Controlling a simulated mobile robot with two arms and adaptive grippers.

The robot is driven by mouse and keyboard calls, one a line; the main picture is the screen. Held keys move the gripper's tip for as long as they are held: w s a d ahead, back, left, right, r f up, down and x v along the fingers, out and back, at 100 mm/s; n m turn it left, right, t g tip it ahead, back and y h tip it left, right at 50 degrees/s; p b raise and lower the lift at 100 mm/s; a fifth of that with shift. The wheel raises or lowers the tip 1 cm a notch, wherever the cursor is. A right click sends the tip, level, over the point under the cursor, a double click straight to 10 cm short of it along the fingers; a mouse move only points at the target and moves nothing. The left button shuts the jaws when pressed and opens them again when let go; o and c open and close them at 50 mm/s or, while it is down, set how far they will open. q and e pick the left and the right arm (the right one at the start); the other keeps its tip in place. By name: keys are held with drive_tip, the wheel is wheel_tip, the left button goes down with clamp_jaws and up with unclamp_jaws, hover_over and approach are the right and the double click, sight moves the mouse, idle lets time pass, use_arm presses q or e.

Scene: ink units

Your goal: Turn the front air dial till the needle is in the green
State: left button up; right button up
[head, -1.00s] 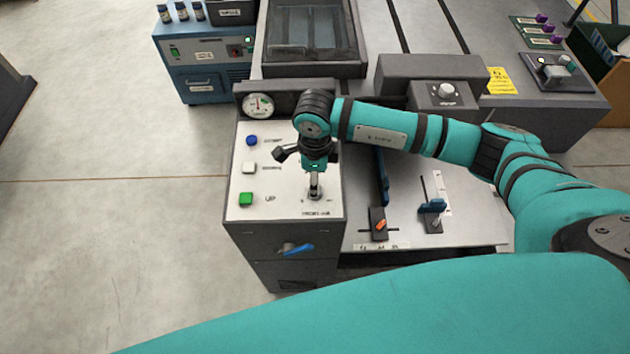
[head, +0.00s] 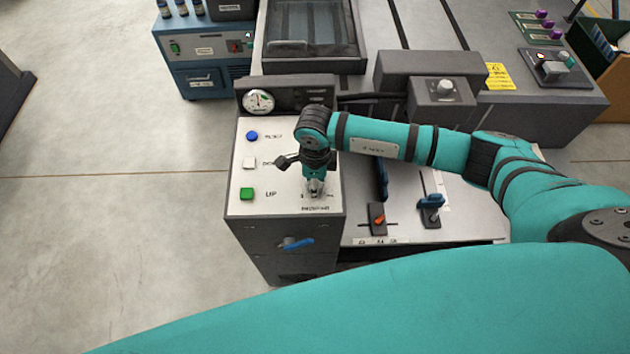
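The grey-and-white control panel (head: 270,205) stands left of the press table. My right gripper (head: 315,192) points down at the front air dial position near the panel's lower right corner, just above a printed label. Its fingertips are at the panel surface and hide the dial, so I cannot tell whether they are closed on it. The round gauge (head: 258,102) at the panel's back left has a white face with a needle pointing roughly upward. A green patch is faintly visible, but the exact needle reading is too small to tell. My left gripper is not in view.
Blue (head: 252,136), white (head: 249,162) and green (head: 247,194) buttons line the panel's left side. A blue handle (head: 297,244) is on its front. A grey knob (head: 446,87) and blue levers (head: 431,201) lie to the right. Open floor is at left.

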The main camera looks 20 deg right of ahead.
drive_tip(key=shift+c, duration=0.8)
drive_tip(key=shift+f+m+b, duration=0.1)
drive_tip(key=shift+m+b, duration=0.8)
drive_tip(key=shift+m, duration=0.4)
drive_tip(key=m+b, duration=0.1)
drive_tip(key=m, duration=0.2)
drive_tip(key=shift+b, duration=0.3)
drive_tip(key=shift+m+b, duration=0.4)
drive_tip(key=shift+m, duration=0.6)
drive_tip(key=o, duration=1.1)
